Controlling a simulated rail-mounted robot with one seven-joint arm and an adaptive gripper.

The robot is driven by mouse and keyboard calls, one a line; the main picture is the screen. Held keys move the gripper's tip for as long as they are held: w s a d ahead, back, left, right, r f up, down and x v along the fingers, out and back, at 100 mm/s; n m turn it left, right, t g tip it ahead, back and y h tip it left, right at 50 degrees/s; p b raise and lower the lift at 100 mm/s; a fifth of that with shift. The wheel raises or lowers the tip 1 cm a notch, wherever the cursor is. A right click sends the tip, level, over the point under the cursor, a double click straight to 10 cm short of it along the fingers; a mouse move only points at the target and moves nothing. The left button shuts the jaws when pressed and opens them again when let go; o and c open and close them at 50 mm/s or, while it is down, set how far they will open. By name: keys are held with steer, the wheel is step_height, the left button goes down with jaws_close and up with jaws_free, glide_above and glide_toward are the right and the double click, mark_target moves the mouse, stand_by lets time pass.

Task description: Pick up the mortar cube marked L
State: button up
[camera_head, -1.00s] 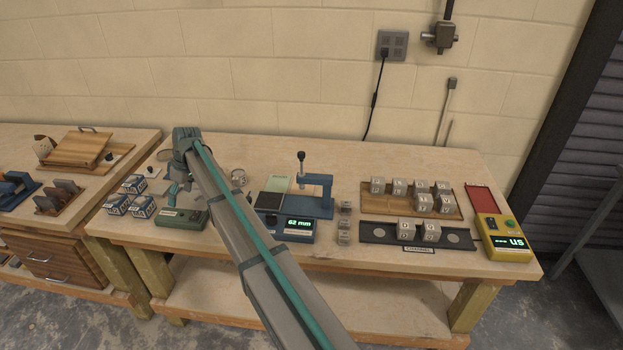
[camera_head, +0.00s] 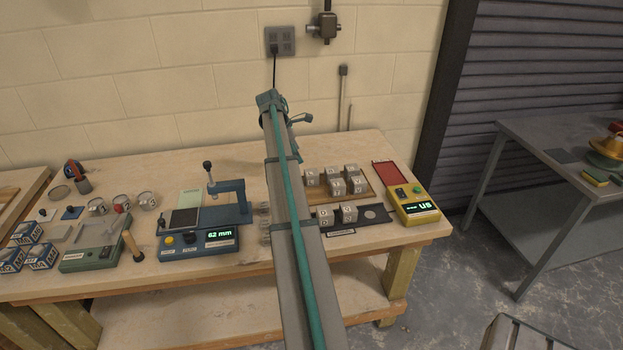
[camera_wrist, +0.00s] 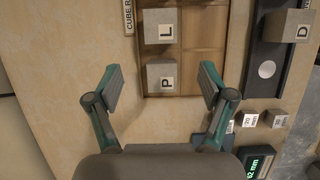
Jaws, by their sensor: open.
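The mortar cube marked L (camera_wrist: 155,20) is grey and sits in the wooden rack (camera_wrist: 205,62) at the top of the wrist view. A cube marked P (camera_wrist: 158,70) sits in the same rack, nearer to me. My gripper (camera_wrist: 163,82) is open and empty, its fingers on either side of the P cube in the picture; its height above the rack is unclear. In the head view the rack (camera_head: 322,193) holds several cubes, but I cannot read which is L. My arm there hides part of the bench left of the rack.
A dark channel tray (camera_head: 378,213) lies in front of the rack, with a cube marked D (camera_wrist: 285,24) on it. A yellow meter (camera_head: 412,205) stands right of the rack. A blue measuring device (camera_head: 205,243) stands left of my arm. Small cubes (camera_wrist: 250,118) lie near the tray.

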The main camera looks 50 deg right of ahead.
mark_target(311, 172)
steer(key=shift+s+d+r+p+x, duration=0.15)
steer(key=shift+p+x, duration=0.5)
steer(key=shift+x, duration=1.25)
steer(key=shift+s+d+r+p+x, duration=0.15)
steer(key=shift+p+x, duration=0.5)
steer(key=shift+x, duration=1.2)
steer(key=shift+s+d+p+x, duration=0.2)
steer(key=shift+p+x, duration=0.45)
steer(key=shift+x, duration=1.25)
steer(key=c, duration=1.5)
